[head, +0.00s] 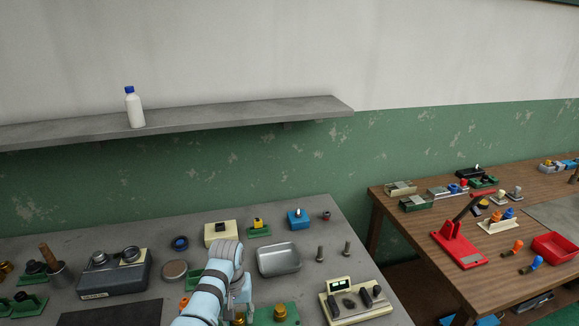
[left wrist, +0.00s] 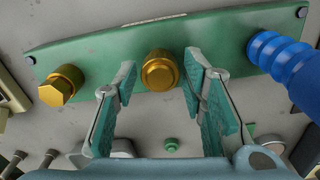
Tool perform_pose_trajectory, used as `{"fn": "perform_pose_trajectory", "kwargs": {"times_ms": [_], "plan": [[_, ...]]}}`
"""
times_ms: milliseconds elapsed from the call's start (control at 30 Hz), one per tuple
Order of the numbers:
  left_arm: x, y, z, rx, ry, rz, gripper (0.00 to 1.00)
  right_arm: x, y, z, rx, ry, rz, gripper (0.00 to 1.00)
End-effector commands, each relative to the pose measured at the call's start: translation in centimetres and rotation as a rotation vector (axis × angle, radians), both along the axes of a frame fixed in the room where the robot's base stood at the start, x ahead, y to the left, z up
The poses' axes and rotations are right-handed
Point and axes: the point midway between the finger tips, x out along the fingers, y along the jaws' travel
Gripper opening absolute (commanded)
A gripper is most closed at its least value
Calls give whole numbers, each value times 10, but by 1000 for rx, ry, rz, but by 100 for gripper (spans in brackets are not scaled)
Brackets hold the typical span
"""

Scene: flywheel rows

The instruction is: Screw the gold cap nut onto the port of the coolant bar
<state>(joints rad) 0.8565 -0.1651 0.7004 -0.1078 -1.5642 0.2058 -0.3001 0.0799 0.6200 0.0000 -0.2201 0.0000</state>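The coolant bar (left wrist: 215,40) is a long green plate across the left wrist view; part of it shows in the head view (head: 292,312). A round gold piece, seemingly the gold cap nut (left wrist: 160,71), sits at the bar's middle; how far it is threaded, I cannot tell. A gold hex fitting (left wrist: 62,85) stands on the bar to its left, and a ribbed blue hose piece (left wrist: 284,62) to its right. My left gripper (left wrist: 163,78) is open, its fingers on either side of the round gold piece with gaps visible. My right gripper is not in view.
In the head view, a metal tray (head: 278,259) and two grey bolts (head: 320,254) lie beyond the bar. A cream instrument block (head: 357,303) is to the right, a dark gauge box (head: 114,274) to the left. A wooden table (head: 400,225) stands at right.

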Motion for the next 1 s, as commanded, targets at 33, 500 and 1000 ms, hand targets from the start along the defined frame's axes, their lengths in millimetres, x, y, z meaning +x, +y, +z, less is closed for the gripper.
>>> {"fn": "perform_pose_trajectory", "kwargs": {"times_ms": [33,500,1000], "plan": [[0,0,1,0,-1,0,38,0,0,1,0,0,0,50],[0,0,2,0,-1,-28,3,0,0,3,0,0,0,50],[0,0,1,0,0,-444,3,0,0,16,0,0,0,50]]}}
